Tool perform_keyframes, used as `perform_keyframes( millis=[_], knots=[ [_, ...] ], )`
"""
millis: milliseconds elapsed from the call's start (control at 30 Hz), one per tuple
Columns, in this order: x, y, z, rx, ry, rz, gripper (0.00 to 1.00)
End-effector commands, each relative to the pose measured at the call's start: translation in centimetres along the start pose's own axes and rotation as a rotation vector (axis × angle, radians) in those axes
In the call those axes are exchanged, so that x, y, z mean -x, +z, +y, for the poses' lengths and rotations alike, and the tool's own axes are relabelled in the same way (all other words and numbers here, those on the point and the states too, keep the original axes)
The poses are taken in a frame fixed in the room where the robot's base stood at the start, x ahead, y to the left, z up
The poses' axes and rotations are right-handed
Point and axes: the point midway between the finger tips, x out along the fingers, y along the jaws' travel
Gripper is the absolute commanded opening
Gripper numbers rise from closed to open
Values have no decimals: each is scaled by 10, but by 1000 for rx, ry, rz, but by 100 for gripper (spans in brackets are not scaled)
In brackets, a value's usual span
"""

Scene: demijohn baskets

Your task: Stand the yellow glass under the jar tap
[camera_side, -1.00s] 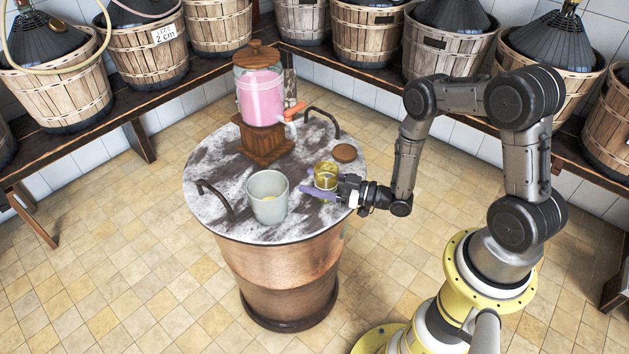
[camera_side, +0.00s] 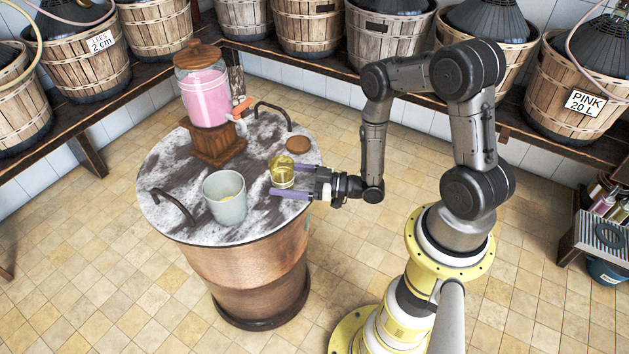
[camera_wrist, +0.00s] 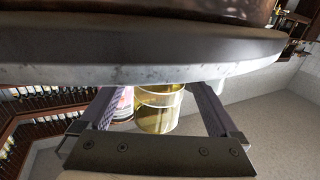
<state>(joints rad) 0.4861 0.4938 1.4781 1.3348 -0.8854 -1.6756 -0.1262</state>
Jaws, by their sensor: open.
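The yellow glass (camera_side: 282,171) stands upright on the round marbled table top (camera_side: 165,165), near its right side. My gripper (camera_side: 283,180) is open at the table's right edge, its two purple fingers pointing left toward the glass. In the wrist view the glass (camera_wrist: 158,108) appears between the spread fingers; I cannot tell whether either touches it. The jar (camera_side: 206,97) of pink liquid stands on a wooden base (camera_side: 217,145) at the back. Its orange-handled tap (camera_side: 240,110) points right, toward the glass's side of the table, with bare table below it.
A round wooden lid (camera_side: 298,145) lies behind the glass. Dark bar handles rise at the table's left (camera_side: 172,205) and back (camera_side: 272,108). Basketed demijohns line the wall bench.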

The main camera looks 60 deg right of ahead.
Motion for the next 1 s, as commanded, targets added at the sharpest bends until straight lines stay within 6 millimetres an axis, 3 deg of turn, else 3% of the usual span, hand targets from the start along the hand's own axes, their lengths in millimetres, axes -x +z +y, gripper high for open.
perform_keyframes(
  millis=[300,600,867,1000],
  knots=[
    [55,0,2,-1,7,-1,97],
    [90,0,1,1,5,-1,97],
    [100,-1,2,11,-1,-11,97],
    [85,-1,25,88,-17,-124,97]
  ],
)
